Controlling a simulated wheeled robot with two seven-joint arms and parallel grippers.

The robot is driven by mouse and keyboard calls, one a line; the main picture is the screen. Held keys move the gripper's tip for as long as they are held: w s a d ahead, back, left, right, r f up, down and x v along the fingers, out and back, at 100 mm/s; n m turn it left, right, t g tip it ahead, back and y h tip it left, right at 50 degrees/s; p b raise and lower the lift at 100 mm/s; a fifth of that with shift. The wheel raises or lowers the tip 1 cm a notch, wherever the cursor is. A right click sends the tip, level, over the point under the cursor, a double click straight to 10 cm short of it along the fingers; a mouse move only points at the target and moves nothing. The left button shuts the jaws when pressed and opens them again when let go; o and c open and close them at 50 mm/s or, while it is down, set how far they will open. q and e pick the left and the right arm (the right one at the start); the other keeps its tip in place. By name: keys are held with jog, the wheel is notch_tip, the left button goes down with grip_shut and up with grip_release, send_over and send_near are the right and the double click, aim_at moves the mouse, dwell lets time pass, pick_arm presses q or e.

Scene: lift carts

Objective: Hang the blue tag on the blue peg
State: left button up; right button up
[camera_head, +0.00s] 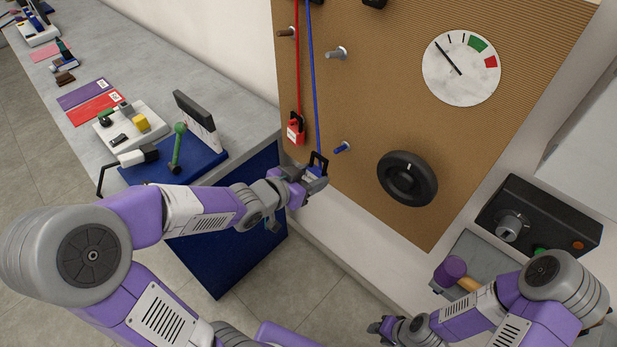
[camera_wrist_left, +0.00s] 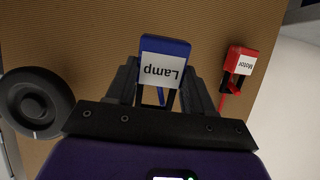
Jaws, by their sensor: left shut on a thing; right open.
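My right gripper (camera_head: 383,328) is at the bottom of the head view, open and away from the board.
A red tag (camera_head: 296,130) labelled "Motor" (camera_wrist_left: 239,66) hangs on a red cord left of the blue cord. The board (camera_head: 370,100) also bears a black knob (camera_head: 407,178), a dial (camera_head: 461,68) and grey pegs (camera_head: 337,53). A cluttered workbench (camera_head: 150,60) stands left.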

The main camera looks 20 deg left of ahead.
aim_at(318, 170)
pick_arm(q)
jog(key=shift+w, duration=0.1)
jog(key=shift+w+d+b, duration=0.2)
jog(key=shift+w, duration=0.3)
jog(key=shift+w+d+b, duration=0.15)
jog(key=shift+w, duration=0.35)
jog(key=shift+w+d, duration=0.15)
jog(key=shift+w, duration=0.2)
dwell(0.5)
jog(key=shift+w+d, duration=0.1)
jog(key=shift+w, duration=0.2)
jog(key=shift+w+d+b, duration=0.2)
jog(key=shift+w+d, duration=0.1)
jog(key=shift+w, duration=0.45)
jog(key=shift+w+d+b, duration=0.2)
jog(key=shift+w+d, duration=0.05)
jog(key=shift+w, duration=0.55)
jog(key=shift+w+d+b, duration=0.2)
jog(key=shift+w+d, duration=0.1)
jog(key=shift+w, duration=0.45)
jog(key=shift+f, duration=0.2)
jog(key=shift+f+b, duration=0.65)
jog(key=shift+b, duration=0.1)
jog(key=shift+f, duration=0.1)
